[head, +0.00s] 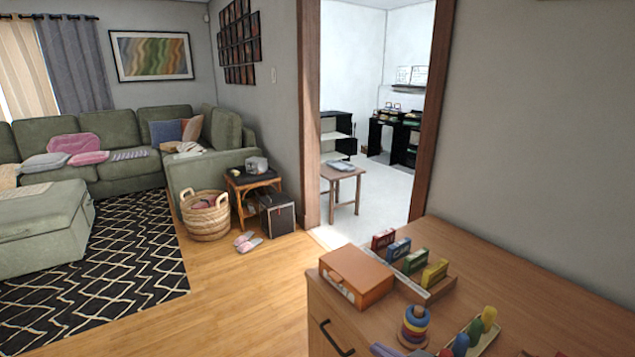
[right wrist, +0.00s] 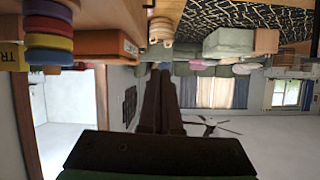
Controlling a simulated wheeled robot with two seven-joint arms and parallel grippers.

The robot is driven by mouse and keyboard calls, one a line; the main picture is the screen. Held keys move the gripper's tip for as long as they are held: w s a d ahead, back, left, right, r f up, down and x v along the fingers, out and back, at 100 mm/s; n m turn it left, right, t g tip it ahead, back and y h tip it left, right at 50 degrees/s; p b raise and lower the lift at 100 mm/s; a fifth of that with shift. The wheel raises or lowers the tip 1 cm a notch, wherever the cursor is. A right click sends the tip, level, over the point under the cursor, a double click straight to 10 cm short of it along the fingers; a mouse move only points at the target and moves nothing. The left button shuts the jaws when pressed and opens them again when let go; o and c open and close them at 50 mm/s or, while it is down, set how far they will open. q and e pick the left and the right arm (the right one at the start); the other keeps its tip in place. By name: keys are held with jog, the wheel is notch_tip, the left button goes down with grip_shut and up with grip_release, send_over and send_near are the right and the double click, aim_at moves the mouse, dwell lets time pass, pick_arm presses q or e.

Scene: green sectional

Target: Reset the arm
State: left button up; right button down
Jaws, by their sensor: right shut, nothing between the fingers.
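My right gripper (right wrist: 160,76) shows in the right wrist view, which is upside down. Its two dark fingers lie together, with nothing held between them. Beyond the fingertips are the distant sofa and curtains, and the fingers touch nothing that I can see. In the head view I cannot clearly make out the right gripper near the bottom edge. My left gripper is in neither view.
A wooden dresser (head: 480,262) fills the lower right. On it are an orange box (head: 357,275), a rack of small colored boxes (head: 434,274), a ring stacker (head: 414,326) and colored pegs (head: 475,332). Open wood floor (head: 235,300) lies left of it.

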jog(key=s+d+f+m+g+h, duration=0.25)
jog(key=s+d+f+g, duration=0.2)
jog(key=s, duration=0.35)
jog(key=s+d+f+m+g+h, duration=0.1)
jog(key=s+d+f+g+h, duration=0.25)
jog(key=s+d+f, duration=0.35)
jog(key=s+a+f, duration=0.1)
jog(key=s+f, duration=0.1)
jog(key=f, duration=0.8)
jog(key=s+a+f, duration=0.1)
jog(key=s+f, duration=0.1)
jog(key=f, duration=0.7)
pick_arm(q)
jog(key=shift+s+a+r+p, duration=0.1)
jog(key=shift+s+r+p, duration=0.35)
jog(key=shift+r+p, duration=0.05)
pick_arm(e)
jog(key=s+d+f+g, duration=0.2)
jog(key=s+d+f, duration=0.1)
jog(key=s+f, duration=1.3)
jog(key=shift+s+d+f+h, duration=0.2)
jog(key=shift+s+h, duration=0.2)
jog(key=shift+s, duration=0.15)
